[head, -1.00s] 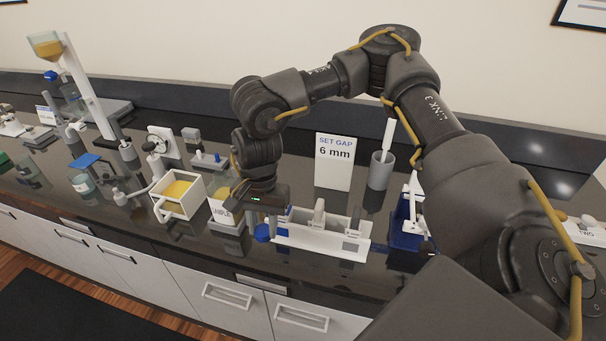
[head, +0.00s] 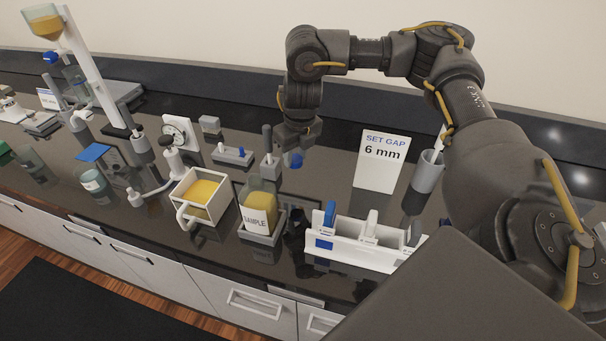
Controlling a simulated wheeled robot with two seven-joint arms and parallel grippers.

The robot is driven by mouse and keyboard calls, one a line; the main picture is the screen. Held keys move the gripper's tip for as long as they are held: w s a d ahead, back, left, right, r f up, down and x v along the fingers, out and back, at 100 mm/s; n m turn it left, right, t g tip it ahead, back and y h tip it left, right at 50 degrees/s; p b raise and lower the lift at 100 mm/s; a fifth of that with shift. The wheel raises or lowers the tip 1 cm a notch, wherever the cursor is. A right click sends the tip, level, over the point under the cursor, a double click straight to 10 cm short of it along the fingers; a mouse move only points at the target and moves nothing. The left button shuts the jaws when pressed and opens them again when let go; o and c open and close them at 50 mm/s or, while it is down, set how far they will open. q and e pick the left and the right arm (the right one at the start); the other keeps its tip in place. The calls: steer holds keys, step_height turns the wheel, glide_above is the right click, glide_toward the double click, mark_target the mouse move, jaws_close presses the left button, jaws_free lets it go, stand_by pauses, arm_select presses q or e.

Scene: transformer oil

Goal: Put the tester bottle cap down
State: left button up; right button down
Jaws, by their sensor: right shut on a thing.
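A blue cap (head: 293,160) shows just below my right gripper (head: 296,148), which is shut on it. The cap is above the dark counter, behind and to the right of the open-topped bottle labelled SAMPLE (head: 259,212). That bottle holds yellow oil and stands in a grey tray (head: 262,237). The gripper's fingers are small and partly hidden behind the wrist, so I cannot see exactly how they meet the cap. I cannot clearly tell whether the cap touches the counter. My left gripper is not in view.
A white rack (head: 350,257) with several upright pieces stands at the front. A white-framed yellow oil container (head: 203,197) is left of the sample bottle. A SET GAP 6 mm sign (head: 382,160) and a grey cup (head: 428,172) are to the right.

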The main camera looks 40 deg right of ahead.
steer(key=shift+w+d, duration=0.15)
steer(key=shift+m, duration=0.3)
steer(key=f, duration=0.5)
steer(key=shift+s+d, duration=0.15)
steer(key=shift+s, duration=0.15)
steer(key=shift+w+f, duration=0.15)
steer(key=shift+f, duration=0.3)
step_height(320, 180, down, 3)
steer(key=shift+f+b, duration=0.15)
steer(key=shift+b, duration=0.2)
steer(key=shift+f, duration=0.45)
